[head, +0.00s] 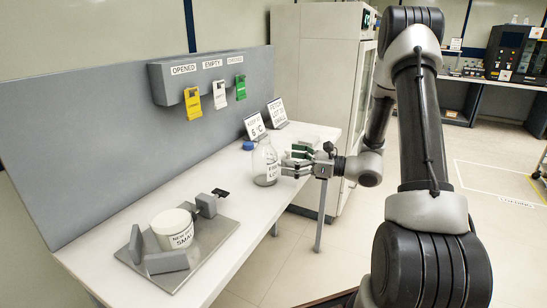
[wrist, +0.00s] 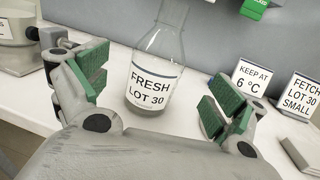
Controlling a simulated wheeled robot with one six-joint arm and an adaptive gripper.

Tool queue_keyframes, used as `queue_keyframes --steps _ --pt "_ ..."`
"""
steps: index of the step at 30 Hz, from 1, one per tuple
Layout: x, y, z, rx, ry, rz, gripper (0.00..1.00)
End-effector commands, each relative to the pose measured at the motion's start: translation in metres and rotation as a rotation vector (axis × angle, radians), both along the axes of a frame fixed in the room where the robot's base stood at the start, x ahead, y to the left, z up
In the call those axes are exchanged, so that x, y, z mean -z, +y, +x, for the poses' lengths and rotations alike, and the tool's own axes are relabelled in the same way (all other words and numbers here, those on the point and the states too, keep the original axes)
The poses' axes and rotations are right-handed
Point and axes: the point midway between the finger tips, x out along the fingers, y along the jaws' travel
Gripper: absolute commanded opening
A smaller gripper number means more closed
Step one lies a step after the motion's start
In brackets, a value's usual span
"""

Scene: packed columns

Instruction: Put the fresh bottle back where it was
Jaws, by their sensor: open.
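The fresh bottle (head: 265,167) is clear glass with a white label. It stands upright on the white bench. In the wrist view the bottle (wrist: 156,62) reads "FRESH LOT 30", and its top is cut off by the frame. My gripper (head: 291,162) is open beside the bottle, on its right in the head view. In the wrist view my gripper (wrist: 158,95) has its green-padded fingers spread, with the bottle ahead in the gap between them. The pads look apart from the glass.
A plate (head: 220,247) with grey blocks holds a white jar (head: 172,229) at the near end. Signs "KEEP AT 6 °C" (wrist: 252,78) and "FETCH LOT 30 SMALL" (wrist: 302,95) stand behind. A tag rack (head: 170,80) hangs on the back panel. A cabinet (head: 325,80) stands beyond.

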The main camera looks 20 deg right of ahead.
Motion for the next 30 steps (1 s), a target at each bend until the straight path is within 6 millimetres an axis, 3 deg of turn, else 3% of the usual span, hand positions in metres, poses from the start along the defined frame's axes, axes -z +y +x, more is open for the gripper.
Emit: queue_keyframes --steps 7,11,14,17,22,26,30 --pt "0.0 -0.025 -0.018 0.0 -0.001 -0.001 0.95" --pt "-0.001 -0.027 -0.021 -0.006 -0.002 -0.004 0.95" --pt "-0.01 -0.016 -0.031 -0.056 -0.019 -0.049 0.95" --pt "-0.03 0.007 -0.058 -0.182 -0.063 -0.161 0.95" --pt "-0.061 0.043 -0.138 -0.499 -0.201 -0.486 0.95" --pt "-0.072 0.044 -0.198 -0.731 -0.335 -0.765 0.95" --pt "-0.082 0.022 -0.249 -0.952 -0.506 -1.082 0.95"
